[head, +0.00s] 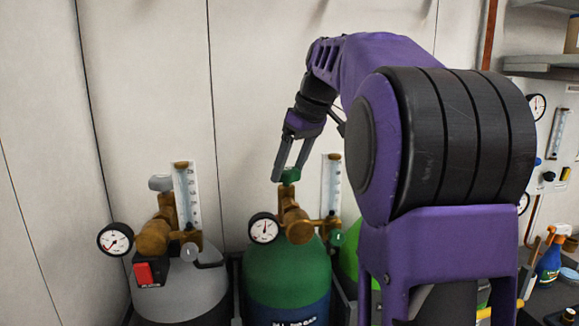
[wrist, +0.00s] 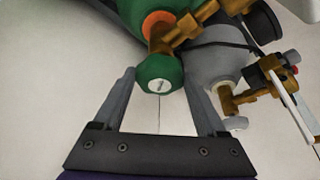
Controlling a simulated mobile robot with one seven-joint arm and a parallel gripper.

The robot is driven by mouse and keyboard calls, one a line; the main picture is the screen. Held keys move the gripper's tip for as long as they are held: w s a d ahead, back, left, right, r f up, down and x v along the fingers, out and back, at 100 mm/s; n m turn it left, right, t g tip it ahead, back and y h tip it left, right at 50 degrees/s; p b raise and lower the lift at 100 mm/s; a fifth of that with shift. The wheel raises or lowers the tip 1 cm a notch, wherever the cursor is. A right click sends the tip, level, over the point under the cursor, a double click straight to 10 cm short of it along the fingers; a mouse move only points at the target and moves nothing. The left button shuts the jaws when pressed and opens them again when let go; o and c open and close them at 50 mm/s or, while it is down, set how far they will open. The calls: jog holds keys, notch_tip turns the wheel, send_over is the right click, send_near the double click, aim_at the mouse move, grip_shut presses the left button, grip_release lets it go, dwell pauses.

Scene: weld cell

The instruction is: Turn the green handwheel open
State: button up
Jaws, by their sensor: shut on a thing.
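The green handwheel (head: 291,175) sits on top of the brass valve (head: 296,222) of the green gas cylinder (head: 287,270). My gripper (head: 286,169) reaches down from above with its two fingers at the handwheel. In the wrist view the handwheel (wrist: 158,76) lies between the fingertips of my gripper (wrist: 160,80), one finger on each side. The fingers are shut on it. Contact at the right finger is hard to see in the wrist view.
A pressure gauge (head: 264,228) and a flow tube (head: 332,185) flank the valve. A brighter green cylinder (head: 349,252) is partly hidden right. The wall (head: 245,100) is close behind.

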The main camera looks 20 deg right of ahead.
dwell(0.4)
jog(key=o, duration=1.3)
jog(key=shift+v, duration=8.7)
jog(key=shift+w, duration=0.1)
